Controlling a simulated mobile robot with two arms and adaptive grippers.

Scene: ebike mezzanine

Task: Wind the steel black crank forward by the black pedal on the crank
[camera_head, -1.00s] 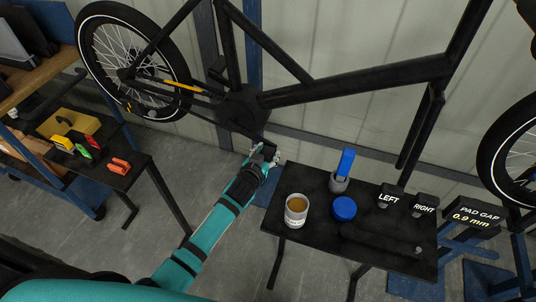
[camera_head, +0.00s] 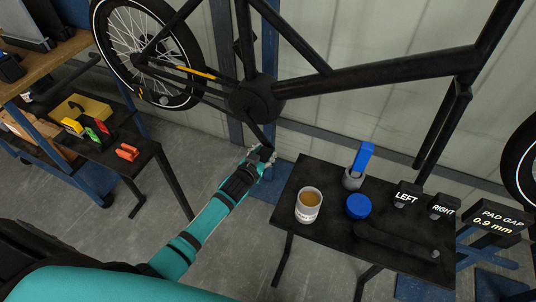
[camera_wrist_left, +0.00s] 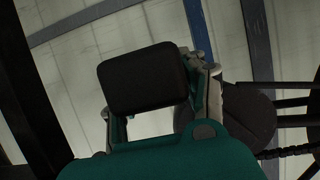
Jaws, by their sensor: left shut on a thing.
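The black crank (camera_head: 261,133) hangs down and slightly right from the round hub of the dark bike frame in the head view. My left gripper (camera_head: 261,154) is at its lower end, left of the small black table. In the left wrist view, the black pedal (camera_wrist_left: 143,78) is a dark rounded block between the fingers of my left gripper (camera_wrist_left: 158,95), which is shut on it. The round chainring cover (camera_wrist_left: 245,118) shows behind and to the right. In the head view the pedal is mostly hidden by the gripper. My right gripper is out of view.
The small black table (camera_head: 330,225) holds a cup (camera_head: 308,206), a blue-topped tool (camera_head: 360,165), a blue lid (camera_head: 358,206) and LEFT and RIGHT labels. A dark side table (camera_head: 125,165) with coloured tools stands left. The rear wheel (camera_head: 145,55) is behind it. Floor between the tables is clear.

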